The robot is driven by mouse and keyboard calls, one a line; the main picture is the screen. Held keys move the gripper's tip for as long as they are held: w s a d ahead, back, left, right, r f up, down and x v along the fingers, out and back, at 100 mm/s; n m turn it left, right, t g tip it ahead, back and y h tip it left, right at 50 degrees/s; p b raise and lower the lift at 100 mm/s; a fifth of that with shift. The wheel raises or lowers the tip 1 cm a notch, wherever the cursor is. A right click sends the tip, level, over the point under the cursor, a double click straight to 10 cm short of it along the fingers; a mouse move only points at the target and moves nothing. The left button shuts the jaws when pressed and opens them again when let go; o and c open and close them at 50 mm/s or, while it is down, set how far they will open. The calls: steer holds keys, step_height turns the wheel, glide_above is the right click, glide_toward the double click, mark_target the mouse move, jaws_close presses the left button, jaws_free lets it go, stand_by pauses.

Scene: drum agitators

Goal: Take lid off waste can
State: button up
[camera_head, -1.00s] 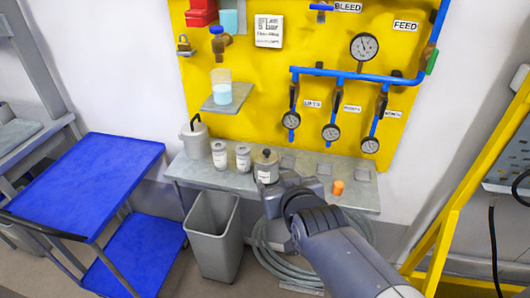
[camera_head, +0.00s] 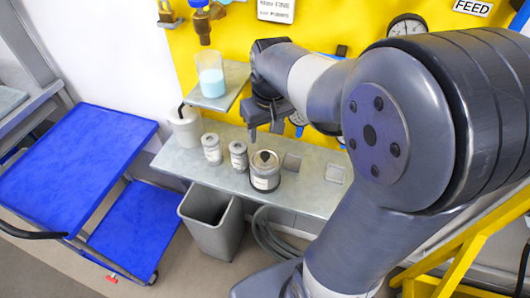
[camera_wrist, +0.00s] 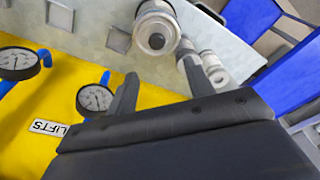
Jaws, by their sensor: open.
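A larger lidded can (camera_head: 265,178) stands upright on the grey shelf, the rightmost of the cans. Its round lid (camera_head: 264,158) has a dark knob and sits on it. My gripper (camera_head: 265,132) is open and empty, pointing down a little above this can, apart from it. In the wrist view the lid (camera_wrist: 156,40) shows just beyond my gripper (camera_wrist: 160,70), roughly between the two fingers. The can labels are too small to read, so I cannot tell by writing which is the waste can.
Two small grey cans (camera_head: 212,150) and a white can with a black handle (camera_head: 184,127) stand left on the shelf (camera_head: 215,178). A beaker of blue liquid (camera_head: 211,78) is on a small ledge. Gauges (camera_wrist: 95,98) are near my gripper. A grey bin (camera_head: 212,228) is below.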

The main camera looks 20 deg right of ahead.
mark_target(265, 155)
steer(key=f, duration=0.3)
steer(key=shift+w+f, duration=0.15)
steer(key=shift+w, duration=0.05)
steer(key=shift+s+f+p, duration=0.1)
steer(key=shift+f+p, duration=0.45)
steer(key=shift+f, duration=2.15)
steer(key=c, duration=1.1)
